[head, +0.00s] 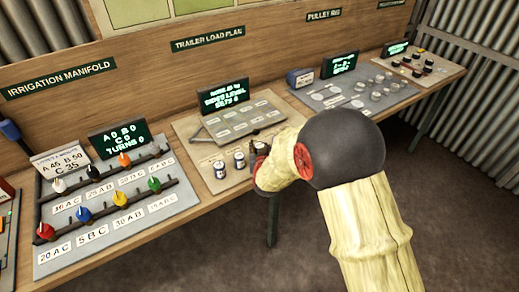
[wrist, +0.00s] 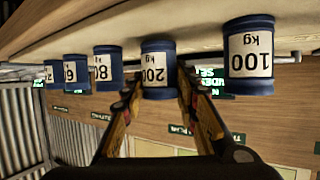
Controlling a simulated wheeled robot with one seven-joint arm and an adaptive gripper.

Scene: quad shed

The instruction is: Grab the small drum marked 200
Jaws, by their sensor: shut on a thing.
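The small blue drum marked 200 kg (wrist: 154,66) is at the middle of the wrist view, which is upside down. My gripper (wrist: 159,88) has one finger on each side of it and is shut on it. The drum stands in line with its neighbours; I cannot tell whether it is clear of the surface. A drum marked 100 (wrist: 250,60) is to its right in the picture, and drums marked 80 (wrist: 103,68) and 60 (wrist: 71,70) to its left.
The trailer load plan board (head: 188,131) lies on the long wooden bench, with a grey slotted panel (head: 240,121) behind the drums. The irrigation manifold (head: 110,212) with coloured valves is to the left. Pulley rig parts (head: 352,95) are to the right.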

